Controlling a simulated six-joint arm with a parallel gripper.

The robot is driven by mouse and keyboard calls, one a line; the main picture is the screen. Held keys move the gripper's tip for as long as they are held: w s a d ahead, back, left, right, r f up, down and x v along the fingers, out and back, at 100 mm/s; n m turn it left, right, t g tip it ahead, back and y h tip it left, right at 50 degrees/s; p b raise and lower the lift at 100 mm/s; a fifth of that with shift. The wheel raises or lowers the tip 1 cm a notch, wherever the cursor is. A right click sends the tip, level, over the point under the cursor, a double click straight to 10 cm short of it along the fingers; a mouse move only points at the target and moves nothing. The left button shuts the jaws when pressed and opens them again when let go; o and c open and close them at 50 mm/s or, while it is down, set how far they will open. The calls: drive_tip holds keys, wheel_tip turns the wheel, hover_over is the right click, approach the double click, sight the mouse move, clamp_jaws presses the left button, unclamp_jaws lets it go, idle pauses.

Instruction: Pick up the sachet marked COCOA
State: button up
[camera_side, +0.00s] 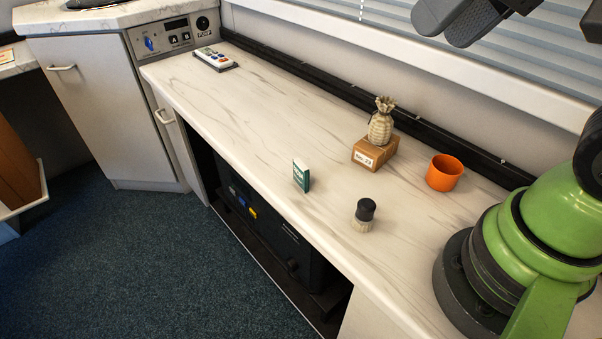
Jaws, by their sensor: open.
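A small teal-green packet with a white band (301,175) stands upright near the front edge of the marbled worktop (250,130). Its print is too small to read, so I cannot tell whether it is marked COCOA. No other sachet is clear in view. Dark grey parts of my gripper (455,22) show at the top right edge, high above the worktop and well away from the packet. It is open, with nothing seen in it, and is partly cut off by the frame.
A dark-capped shaker (364,215) stands right of the packet. Behind are a pineapple figure (381,124) on a labelled wooden block (374,152) and an orange cup (444,173). A remote-like device (214,59) lies at the far left. The worktop between is clear.

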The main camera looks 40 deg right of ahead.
drive_tip(key=w+a+f+g, duration=0.15)
drive_tip(key=w+f, duration=0.25)
drive_tip(key=w, duration=0.4)
drive_tip(key=n+g+h, duration=0.2)
drive_tip(key=g, duration=0.3)
hover_over(301, 164)
drive_tip(key=shift+t, duration=0.25)
wheel_tip(301, 164, down, 19)
drive_tip(key=shift+d+f, duration=0.1)
drive_tip(key=shift+d, duration=0.05)
wheel_tip(301, 164, down, 6)
drive_tip(key=shift+r, duration=0.1)
drive_tip(key=shift+c, duration=0.2)
clamp_jaws()
